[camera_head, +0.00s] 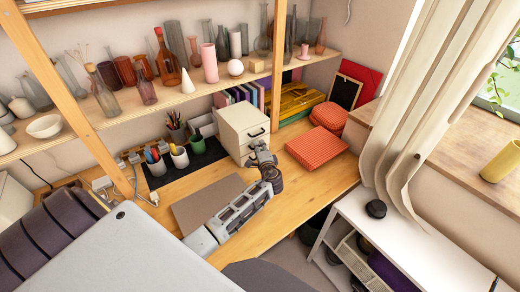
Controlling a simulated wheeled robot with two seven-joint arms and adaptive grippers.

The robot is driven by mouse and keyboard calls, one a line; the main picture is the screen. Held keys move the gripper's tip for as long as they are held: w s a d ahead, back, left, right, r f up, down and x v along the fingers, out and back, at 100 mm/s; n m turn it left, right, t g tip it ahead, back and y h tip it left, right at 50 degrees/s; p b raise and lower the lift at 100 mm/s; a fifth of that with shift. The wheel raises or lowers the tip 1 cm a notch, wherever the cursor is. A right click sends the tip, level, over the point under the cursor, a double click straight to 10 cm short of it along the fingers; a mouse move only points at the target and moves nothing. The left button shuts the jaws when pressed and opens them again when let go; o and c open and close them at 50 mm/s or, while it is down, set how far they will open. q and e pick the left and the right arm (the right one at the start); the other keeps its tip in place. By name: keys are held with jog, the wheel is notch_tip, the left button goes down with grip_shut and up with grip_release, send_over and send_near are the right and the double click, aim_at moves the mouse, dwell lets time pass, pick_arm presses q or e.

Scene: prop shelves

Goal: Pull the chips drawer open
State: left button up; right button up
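A small cream drawer box (233,121) stands on the wooden desk, left of the orange checked boxes. Its front faces right and towards me. A dark handle (257,132) shows on the upper part of the front. My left gripper (259,152) is at the lower part of the front, close against it, and hides what is there. I cannot tell whether it touches a handle or whether its fingers are open or shut. The drawers look closed. No chips label can be read. My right gripper is not in view.
A brown board (207,203) lies on the desk under my arm. Pen cups (180,157) stand on a dark mat to the left. An orange checked box (316,148) lies to the right. A shelf of vases (170,95) runs above. Bare desk (300,195) lies right of my arm.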

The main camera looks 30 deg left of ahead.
pick_arm(q)
jog(key=c, duration=0.6)
grip_shut()
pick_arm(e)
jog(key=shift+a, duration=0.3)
pick_arm(q)
jog(key=s+d, duration=0.3)
jog(key=d, duration=0.4)
jog(key=s+d+b, duration=0.1)
jog(key=s+d, duration=0.2)
jog(key=d, duration=0.4)
jog(key=shift+d, duration=0.3)
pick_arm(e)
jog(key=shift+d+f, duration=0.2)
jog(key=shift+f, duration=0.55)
pick_arm(q)
jog(key=shift+f, duration=0.1)
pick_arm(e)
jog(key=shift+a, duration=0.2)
